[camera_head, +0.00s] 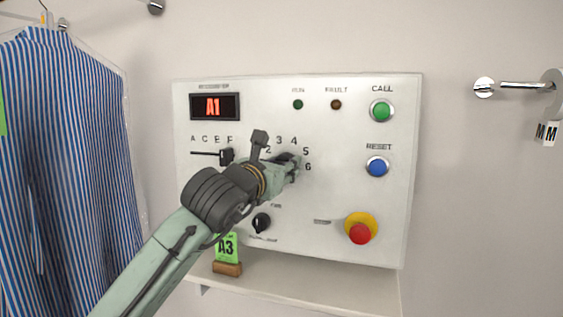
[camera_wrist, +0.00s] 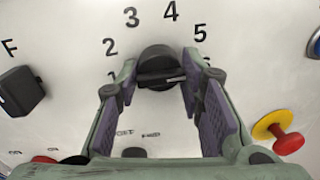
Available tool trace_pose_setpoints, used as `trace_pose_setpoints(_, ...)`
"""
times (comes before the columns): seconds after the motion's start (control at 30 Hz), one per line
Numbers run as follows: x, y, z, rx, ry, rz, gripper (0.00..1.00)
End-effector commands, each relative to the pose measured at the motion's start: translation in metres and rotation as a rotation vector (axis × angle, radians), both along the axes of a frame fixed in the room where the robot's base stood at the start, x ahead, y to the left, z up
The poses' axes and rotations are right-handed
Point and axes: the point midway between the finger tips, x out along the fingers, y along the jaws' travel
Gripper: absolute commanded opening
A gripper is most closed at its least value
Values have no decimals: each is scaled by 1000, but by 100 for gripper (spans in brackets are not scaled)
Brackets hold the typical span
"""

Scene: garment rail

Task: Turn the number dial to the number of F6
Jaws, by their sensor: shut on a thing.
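The number dial (camera_wrist: 157,55) is a dark round knob with a raised grip bar, ringed by printed numbers. In the wrist view, my gripper (camera_wrist: 158,74) has a finger at each side of it and is shut on it. The bar lies nearly level, and its pale line points right, toward the right finger; the 6 is mostly hidden there. In the head view, my gripper (camera_head: 290,168) covers the dial. The red display (camera_head: 214,107) reads A1. The black letter slider (camera_head: 227,156) is under the F at the right end of its slot; it also shows in the wrist view (camera_wrist: 20,92).
The white panel (camera_head: 330,220) carries a green CALL button (camera_head: 381,111), a blue RESET button (camera_head: 377,166), a red emergency knob (camera_head: 360,234) and a lower black knob (camera_head: 261,222). Striped shirts (camera_head: 70,160) hang left.

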Motion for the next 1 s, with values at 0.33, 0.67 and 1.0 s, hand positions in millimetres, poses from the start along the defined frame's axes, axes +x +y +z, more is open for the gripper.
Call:
trace_pose_setpoints(0.33, 1, 1, -1, 164, -48, 2, 7)
trace_pose_setpoints(0.67, 1, 1, -1, 207, -64, 2, 7)
trace_pose_setpoints(1.0, 1, 2, 0, 207, -67, 3, 37)
